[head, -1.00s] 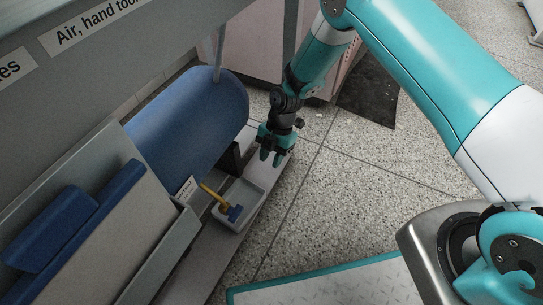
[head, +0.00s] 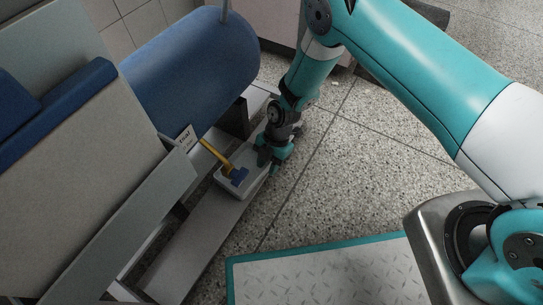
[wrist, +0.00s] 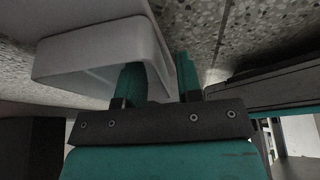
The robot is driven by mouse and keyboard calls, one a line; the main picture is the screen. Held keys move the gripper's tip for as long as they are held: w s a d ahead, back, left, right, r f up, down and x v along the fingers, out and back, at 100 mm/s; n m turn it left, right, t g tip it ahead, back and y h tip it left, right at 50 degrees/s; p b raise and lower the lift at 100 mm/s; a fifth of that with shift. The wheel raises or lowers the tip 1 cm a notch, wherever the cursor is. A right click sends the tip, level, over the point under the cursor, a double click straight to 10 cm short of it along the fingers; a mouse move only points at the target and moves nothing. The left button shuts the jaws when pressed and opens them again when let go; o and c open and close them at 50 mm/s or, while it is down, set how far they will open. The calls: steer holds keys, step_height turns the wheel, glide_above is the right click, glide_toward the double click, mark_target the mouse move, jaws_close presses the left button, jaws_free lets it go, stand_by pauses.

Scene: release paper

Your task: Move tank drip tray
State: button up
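The drip tray (head: 232,191) is a small light-grey, shallow, open-topped box. It sits on the long grey ledge below the blue tank (head: 190,62). My gripper (head: 268,161) is down at the tray's far right end. In the wrist view, its two teal fingers (wrist: 160,82) stand apart on either side of the tray's wall (wrist: 152,47), one inside and one outside. Firm contact on both faces cannot be made out.
A small label (head: 185,138) stands above the tray's left side. A slanted grey panel (head: 150,205) and the tank crowd the left. Open speckled floor (head: 315,170) lies to the right. A teal-edged metal plate (head: 320,275) lies in front.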

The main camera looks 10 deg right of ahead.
steer(key=shift+s+a+f, duration=0.15)
steer(key=shift+f, duration=0.3)
jaws_close()
